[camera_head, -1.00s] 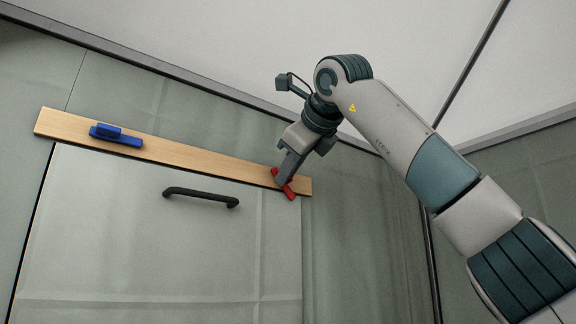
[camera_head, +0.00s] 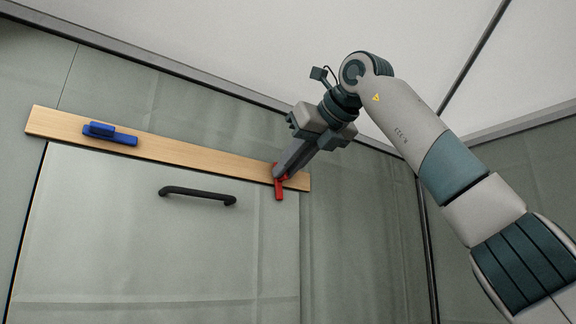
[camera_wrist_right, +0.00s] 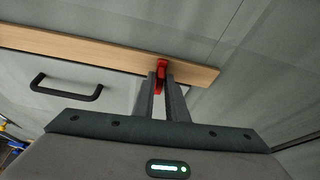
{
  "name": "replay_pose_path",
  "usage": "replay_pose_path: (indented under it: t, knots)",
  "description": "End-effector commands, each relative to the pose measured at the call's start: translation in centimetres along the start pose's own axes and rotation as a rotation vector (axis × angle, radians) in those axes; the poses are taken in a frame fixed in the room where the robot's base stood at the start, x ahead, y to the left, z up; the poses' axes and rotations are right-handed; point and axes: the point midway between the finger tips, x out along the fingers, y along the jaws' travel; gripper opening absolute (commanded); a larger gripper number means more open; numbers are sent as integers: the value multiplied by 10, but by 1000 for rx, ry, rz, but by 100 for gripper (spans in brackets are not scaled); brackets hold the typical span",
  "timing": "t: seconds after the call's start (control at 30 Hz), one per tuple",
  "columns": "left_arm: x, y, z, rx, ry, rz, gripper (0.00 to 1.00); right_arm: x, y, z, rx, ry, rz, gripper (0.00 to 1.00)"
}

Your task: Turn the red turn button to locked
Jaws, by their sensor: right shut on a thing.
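The red turn button (camera_head: 279,188) is at the right end of a wooden strip in the head view. Its lower end hangs straight down past the strip, over the top right corner of the panel with the black handle. It also shows in the right wrist view (camera_wrist_right: 161,68). My right gripper (camera_head: 278,174) is shut on the upper part of the red turn button, and its fingers (camera_wrist_right: 162,88) hide some of the button. My left gripper is not in view.
A blue turn button (camera_head: 110,134) lies along the left part of the wooden strip (camera_head: 200,155). A black handle (camera_head: 197,195) sticks out from the panel (camera_head: 150,245) below. The wall right of the strip is clear.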

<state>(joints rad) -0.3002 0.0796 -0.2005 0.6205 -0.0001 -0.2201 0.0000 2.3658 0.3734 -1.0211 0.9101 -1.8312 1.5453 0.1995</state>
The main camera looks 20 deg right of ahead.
Motion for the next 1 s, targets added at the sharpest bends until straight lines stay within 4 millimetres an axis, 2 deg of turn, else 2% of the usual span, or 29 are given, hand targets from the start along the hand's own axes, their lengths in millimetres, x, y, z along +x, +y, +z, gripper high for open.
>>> replay_pose_path:
  t: [0.37,0.4,0.43,0.8,1.0]
  knots:
    - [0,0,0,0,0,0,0,1,0,-1,3,3,2,0]
    - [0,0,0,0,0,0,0,1,0,-1,3,3,2,22]
    - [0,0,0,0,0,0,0,1,0,-1,3,3,2,27]
    - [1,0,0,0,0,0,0,-1,0,0,3,0,1,27]
    - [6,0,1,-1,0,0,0,-14,0,-1,3,-2,0,27]
